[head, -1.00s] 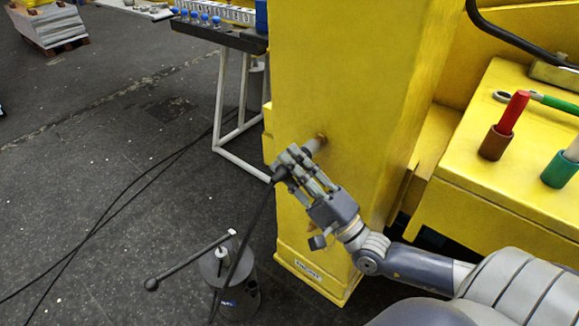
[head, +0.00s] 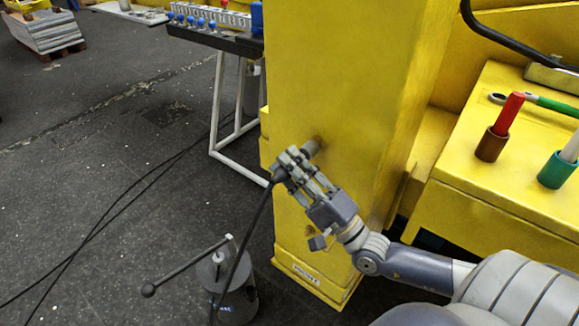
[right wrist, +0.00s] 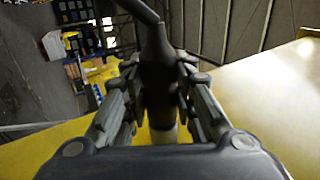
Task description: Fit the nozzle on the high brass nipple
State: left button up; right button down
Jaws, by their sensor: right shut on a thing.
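My right gripper (head: 290,165) is shut on the nozzle, close to the front face of the yellow column. The nozzle's grey front end (head: 310,149) points at the column. In the right wrist view its dark body (right wrist: 157,75) sits between the two fingers, with a pale end (right wrist: 163,133) below. A small brownish spot (head: 320,139) on the column, right at the nozzle's front end, looks like the brass nipple. It is mostly covered, and I cannot tell whether the nozzle touches it or sits on it. My left gripper is out of view.
A black hose (head: 254,218) hangs from the nozzle to a grey pump (head: 238,300) with a long lever (head: 190,266) on the floor. A yellow ledge at right holds a red stick (head: 508,113) and a green holder (head: 558,170). A white-legged table (head: 218,100) stands behind.

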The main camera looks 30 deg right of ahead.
jog(key=shift+w+d+b, duration=0.15)
jog(key=shift+d+b, duration=0.15)
jog(key=shift+d, duration=0.2)
jog(key=c, duration=1.2)
grip_release()
jog(key=shift+c, duration=0.2)
jog(key=shift+f, duration=0.1)
jog(key=v, duration=1.2)
